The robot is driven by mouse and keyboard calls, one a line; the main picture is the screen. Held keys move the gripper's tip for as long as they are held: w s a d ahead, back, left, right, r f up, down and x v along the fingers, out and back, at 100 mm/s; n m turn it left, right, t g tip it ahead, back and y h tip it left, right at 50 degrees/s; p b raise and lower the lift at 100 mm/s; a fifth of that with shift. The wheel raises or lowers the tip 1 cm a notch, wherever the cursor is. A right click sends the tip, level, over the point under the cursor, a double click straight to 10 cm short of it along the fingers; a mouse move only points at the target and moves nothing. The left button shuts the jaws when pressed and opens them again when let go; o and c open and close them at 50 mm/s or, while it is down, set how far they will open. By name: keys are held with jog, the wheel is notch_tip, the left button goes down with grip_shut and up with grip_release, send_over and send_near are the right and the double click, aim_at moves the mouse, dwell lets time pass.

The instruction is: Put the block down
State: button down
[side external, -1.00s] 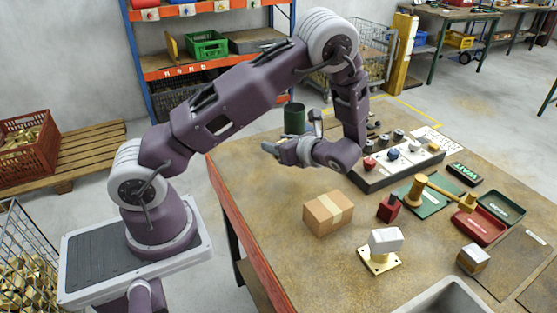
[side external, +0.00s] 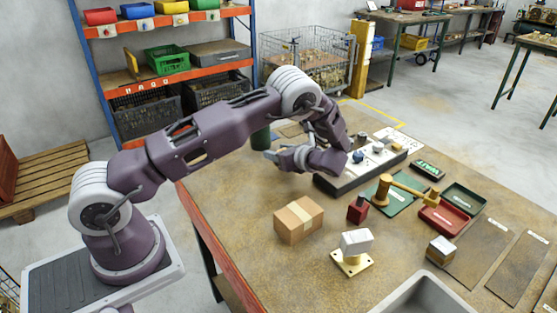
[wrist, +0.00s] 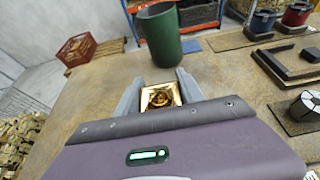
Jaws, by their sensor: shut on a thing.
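My gripper (wrist: 160,92) is shut on a brass block (wrist: 160,97), whose square, hollowed face shows between the two grey fingers in the wrist view. In the side external view my gripper (side external: 276,156) is low over the far left part of the workbench (side external: 245,225). I cannot make out the block there, nor tell whether it touches the bench. A dark green cylinder (side external: 261,137) stands just behind the gripper; the wrist view shows it as a green can (wrist: 158,38) beyond the fingers.
A cardboard box (side external: 299,220) sits nearer the camera. A long dark rack (side external: 385,165) with several parts lies right of the gripper. A white block on a brass base (side external: 352,258), a red piece (side external: 357,210) and a mallet (side external: 383,190) are further off. Bare bench surrounds the box.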

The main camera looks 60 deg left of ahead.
jog(key=shift+f, duration=1.15)
jog(key=c, duration=0.7)
grip_release()
jog(key=shift+f, duration=0.15)
